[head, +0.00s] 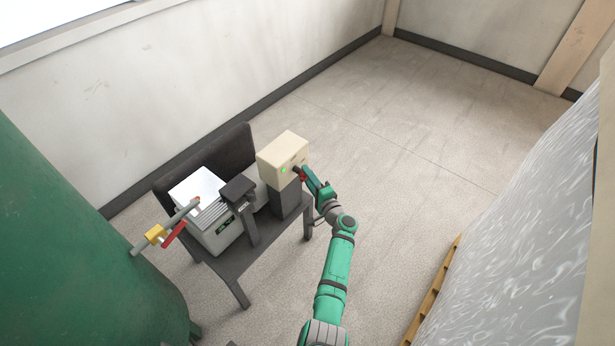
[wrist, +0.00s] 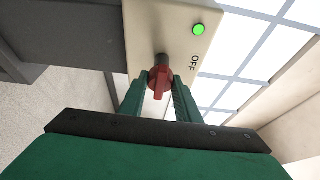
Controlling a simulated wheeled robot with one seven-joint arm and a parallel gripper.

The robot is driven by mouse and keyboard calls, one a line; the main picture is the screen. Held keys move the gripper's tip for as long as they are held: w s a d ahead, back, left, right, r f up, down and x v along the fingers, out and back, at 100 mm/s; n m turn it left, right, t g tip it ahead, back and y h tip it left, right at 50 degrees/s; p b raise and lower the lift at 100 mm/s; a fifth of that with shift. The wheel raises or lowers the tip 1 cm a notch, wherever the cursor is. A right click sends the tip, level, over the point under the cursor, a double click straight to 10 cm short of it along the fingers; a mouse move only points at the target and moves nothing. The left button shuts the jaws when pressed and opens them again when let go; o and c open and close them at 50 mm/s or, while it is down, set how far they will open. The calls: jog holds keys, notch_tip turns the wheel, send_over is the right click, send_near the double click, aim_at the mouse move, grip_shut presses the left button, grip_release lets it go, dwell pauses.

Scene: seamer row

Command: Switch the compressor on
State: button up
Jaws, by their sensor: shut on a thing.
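A cream switch box (head: 283,152) stands on a dark post at the right end of the dark bench. Its red rotary knob (wrist: 160,80) sits between the two fingers of my gripper (wrist: 159,92), which is shut on it. A green lamp (wrist: 198,29) on the box face is lit, and it also shows in the head view (head: 284,170). The word OFF is printed near the knob in the wrist view. In the head view my gripper (head: 304,176) reaches the box's front face and mostly hides the knob.
A white and grey machine (head: 221,232) with a small display stands on the dark bench (head: 240,262). A large green tank (head: 70,230) with a yellow and red valve (head: 157,235) is at left. A wrapped pallet load (head: 520,230) is at right. The floor behind is clear.

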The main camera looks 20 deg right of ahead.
jog(key=o, duration=1)
jog(key=shift+o, duration=0.2)
jog(key=shift+s, duration=0.1)
jog(key=v, duration=1)
jog(key=shift+s, duration=0.3)
jog(key=shift+d, duration=0.15)
